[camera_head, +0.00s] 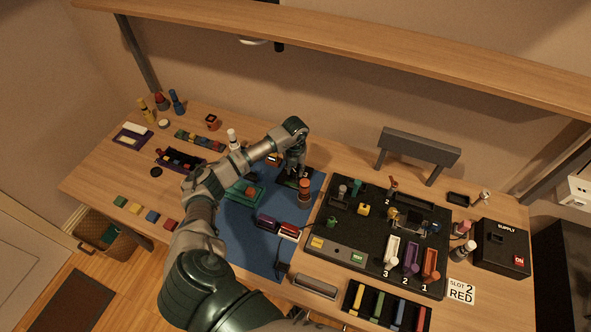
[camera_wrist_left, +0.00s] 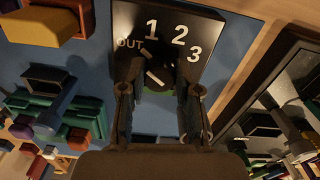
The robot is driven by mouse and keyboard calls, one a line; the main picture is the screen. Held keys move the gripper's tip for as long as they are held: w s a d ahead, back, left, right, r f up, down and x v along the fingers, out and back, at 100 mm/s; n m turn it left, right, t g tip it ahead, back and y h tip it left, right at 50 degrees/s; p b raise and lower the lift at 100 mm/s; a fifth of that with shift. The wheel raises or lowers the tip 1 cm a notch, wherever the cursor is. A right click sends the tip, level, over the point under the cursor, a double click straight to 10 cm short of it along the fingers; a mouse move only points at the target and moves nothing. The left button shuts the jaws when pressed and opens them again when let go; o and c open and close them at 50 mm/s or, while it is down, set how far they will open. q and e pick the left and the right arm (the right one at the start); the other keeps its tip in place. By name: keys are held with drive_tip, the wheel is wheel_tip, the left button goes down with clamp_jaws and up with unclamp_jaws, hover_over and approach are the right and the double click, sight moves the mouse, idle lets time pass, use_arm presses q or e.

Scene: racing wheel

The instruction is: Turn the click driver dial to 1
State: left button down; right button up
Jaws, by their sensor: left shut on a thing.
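The click driver dial (camera_wrist_left: 158,70) is a dark round knob on a black panel (camera_wrist_left: 205,22) marked OUT, 1, 2 and 3 in white. A white line on the knob slants up and left, roughly toward OUT; its exact setting is hard to read. My left gripper (camera_wrist_left: 160,95) is shut on the knob, one finger on each side. In the head view, my left gripper (camera_head: 294,170) reaches down over the small black panel at the back of the blue mat, and hides the knob. My right gripper is not in view.
The blue mat (camera_head: 245,240) lies under the arm. An orange-topped cylinder (camera_head: 305,190) stands just right of the gripper. A black board (camera_head: 340,245) with several coloured parts is further right. A shelf (camera_head: 350,45) runs above the back of the table.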

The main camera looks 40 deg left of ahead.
sight(294, 171)
use_arm(q)
drive_tip(key=shift+m, duration=0.8)
drive_tip(key=shift+m+b, duration=0.3)
drive_tip(key=shift+m, duration=0.1)
drive_tip(key=shift+m+b, duration=0.5)
drive_tip(key=shift+m, duration=1.6)
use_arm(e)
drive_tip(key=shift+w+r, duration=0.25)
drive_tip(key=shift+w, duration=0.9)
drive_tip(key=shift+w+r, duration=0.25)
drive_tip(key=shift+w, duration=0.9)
use_arm(q)
drive_tip(key=shift+s, duration=0.1)
drive_tip(key=c, duration=0.8)
unclamp_jaws()
drive_tip(key=shift+s+a+r, duration=0.1)
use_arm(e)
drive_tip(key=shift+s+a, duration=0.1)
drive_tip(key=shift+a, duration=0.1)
use_arm(q)
wheel_tip(294, 171, up, 12)
drive_tip(key=shift+f, duration=0.1)
